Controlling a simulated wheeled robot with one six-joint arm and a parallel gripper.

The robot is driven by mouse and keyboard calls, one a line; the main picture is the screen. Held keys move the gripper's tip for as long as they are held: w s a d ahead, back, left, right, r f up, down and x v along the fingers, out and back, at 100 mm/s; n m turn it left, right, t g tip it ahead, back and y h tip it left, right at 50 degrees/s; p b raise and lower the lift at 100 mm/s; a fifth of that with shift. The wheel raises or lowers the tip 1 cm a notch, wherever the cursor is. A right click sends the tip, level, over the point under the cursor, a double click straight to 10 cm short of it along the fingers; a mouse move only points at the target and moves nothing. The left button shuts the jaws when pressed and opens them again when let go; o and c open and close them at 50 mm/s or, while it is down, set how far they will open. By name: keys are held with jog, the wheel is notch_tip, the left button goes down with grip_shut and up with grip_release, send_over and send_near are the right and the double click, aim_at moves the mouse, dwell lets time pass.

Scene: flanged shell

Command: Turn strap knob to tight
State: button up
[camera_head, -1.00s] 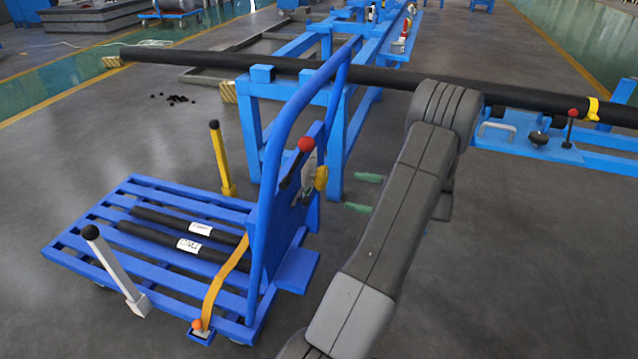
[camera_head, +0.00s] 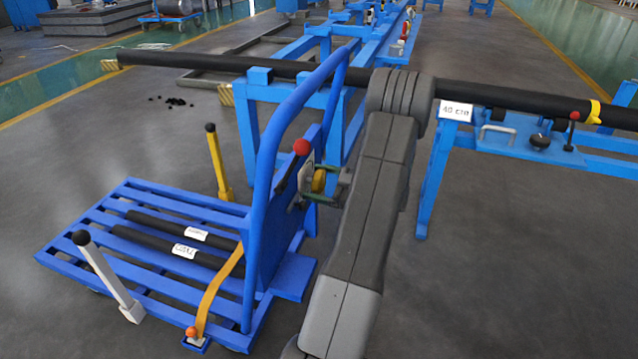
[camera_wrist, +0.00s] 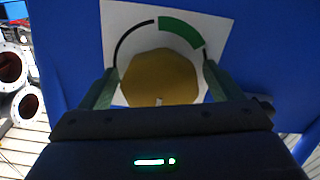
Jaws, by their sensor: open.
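The yellow strap knob (camera_head: 319,180) sits on the upright blue panel of the cart. In the wrist view the knob (camera_wrist: 158,75) fills the middle of a white dial plate (camera_wrist: 118,18), with a black arc at left and a green arc (camera_wrist: 180,30) at upper right. A small pale mark shows at the knob's lower edge. My gripper (camera_wrist: 160,86) is open, its green fingers on either side of the knob; I cannot tell whether they touch it. In the head view my gripper (camera_head: 329,187) is at the panel. The orange strap (camera_head: 214,290) runs over the cart's bed.
A red-topped lever (camera_head: 301,147) stands close above the knob. The cart's blue handle (camera_head: 275,140) rises beside it. Black rods (camera_head: 165,245) lie on the slatted bed. A long black pipe (camera_head: 210,62) on blue stands crosses behind my arm.

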jog(key=c, duration=1)
